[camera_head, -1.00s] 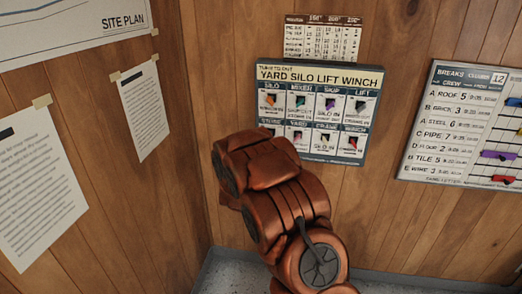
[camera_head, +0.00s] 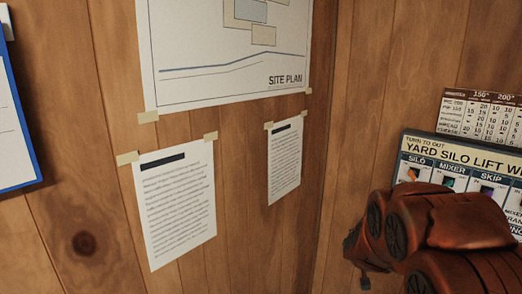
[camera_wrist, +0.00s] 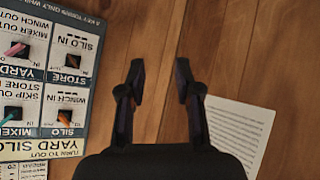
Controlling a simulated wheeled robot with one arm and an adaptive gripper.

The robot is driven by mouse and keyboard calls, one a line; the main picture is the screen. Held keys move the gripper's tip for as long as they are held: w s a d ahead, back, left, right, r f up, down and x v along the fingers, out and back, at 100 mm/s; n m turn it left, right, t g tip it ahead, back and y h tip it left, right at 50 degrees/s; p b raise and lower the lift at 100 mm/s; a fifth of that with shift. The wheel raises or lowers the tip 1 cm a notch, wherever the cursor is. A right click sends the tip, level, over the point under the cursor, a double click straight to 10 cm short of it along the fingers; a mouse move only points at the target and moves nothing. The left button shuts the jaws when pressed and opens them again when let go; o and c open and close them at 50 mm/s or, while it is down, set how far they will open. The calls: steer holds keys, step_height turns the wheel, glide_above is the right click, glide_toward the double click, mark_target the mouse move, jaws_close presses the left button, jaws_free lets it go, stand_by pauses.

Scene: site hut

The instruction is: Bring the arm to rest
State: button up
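My rust-brown arm (camera_head: 440,232) is folded at the lower right of the head view, in front of the wooden wall and partly over the winch panel. A small dark part at its left end seems to be my gripper, but its fingers cannot be made out there. In the wrist view my gripper (camera_wrist: 160,75) has its two dark fingers apart, with only bare wood planks showing between them. It holds nothing.
The "Yard Silo Lift Winch" panel (camera_head: 450,152) hangs at the right; it also shows in the wrist view (camera_wrist: 42,148), left of the fingers. A printed chart (camera_head: 484,116) hangs above it. Taped sheets (camera_head: 178,215) (camera_head: 285,160) and a site plan (camera_head: 190,60) are on the left wall.

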steer(key=s+a+r+g+y, duration=0.1)
steer(key=s+a+g, duration=0.25)
steer(key=s, duration=0.65)
steer(key=s+a+g+y, duration=0.15)
steer(key=s+a, duration=0.25)
steer(key=s, duration=0.6)
steer(key=s+a+r+g+y, duration=0.1)
steer(key=s+a+g, duration=0.3)
steer(key=s, duration=0.7)
steer(key=s+d+g, duration=0.1)
steer(key=s+g, duration=0.2)
steer(key=s, duration=1)
steer(key=shift+s+d+r, duration=0.35)
steer(key=shift+s+r, duration=0.05)
steer(key=shift+r, duration=0.05)
steer(key=shift+a+h, duration=0.1)
steer(key=shift+h, duration=0.15)
